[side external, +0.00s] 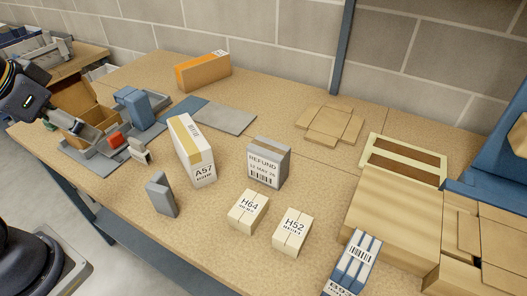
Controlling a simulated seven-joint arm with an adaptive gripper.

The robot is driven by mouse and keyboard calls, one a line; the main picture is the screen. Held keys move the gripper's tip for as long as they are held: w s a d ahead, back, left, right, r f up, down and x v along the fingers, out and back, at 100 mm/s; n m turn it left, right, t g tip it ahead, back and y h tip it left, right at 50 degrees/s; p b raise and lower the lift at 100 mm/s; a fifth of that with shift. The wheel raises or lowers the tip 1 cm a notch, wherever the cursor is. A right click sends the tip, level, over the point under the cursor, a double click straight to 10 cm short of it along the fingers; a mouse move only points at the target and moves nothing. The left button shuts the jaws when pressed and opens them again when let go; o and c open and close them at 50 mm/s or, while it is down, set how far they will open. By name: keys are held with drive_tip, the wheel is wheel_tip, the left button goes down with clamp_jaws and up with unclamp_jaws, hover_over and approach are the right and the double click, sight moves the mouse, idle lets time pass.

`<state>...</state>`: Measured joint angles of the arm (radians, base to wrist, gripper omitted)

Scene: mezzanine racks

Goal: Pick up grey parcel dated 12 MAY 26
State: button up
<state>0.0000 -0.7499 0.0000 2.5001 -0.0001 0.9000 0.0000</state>
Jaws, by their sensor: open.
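The grey parcel (268,163) stands upright near the middle of the table in the side external view. Its front label reads REFUND, with what looks like 12 MAY 26 below it and a barcode at the bottom. My gripper (62,124) is at the far left, over the grey tray area and well apart from the parcel. It is small in the picture, open, and its fingertips are hard to make out. Nothing covers the parcel's front.
A white-and-tan A57 box (197,157) stands left of the parcel, with a small grey block (161,194) nearby. Boxes H64 (247,212) and H52 (291,233) stand in front. A blue-striped box (352,264) and cardboard (398,215) lie right. Behind the parcel is bare table.

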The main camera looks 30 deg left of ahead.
drive_tip(key=o, duration=0.4)
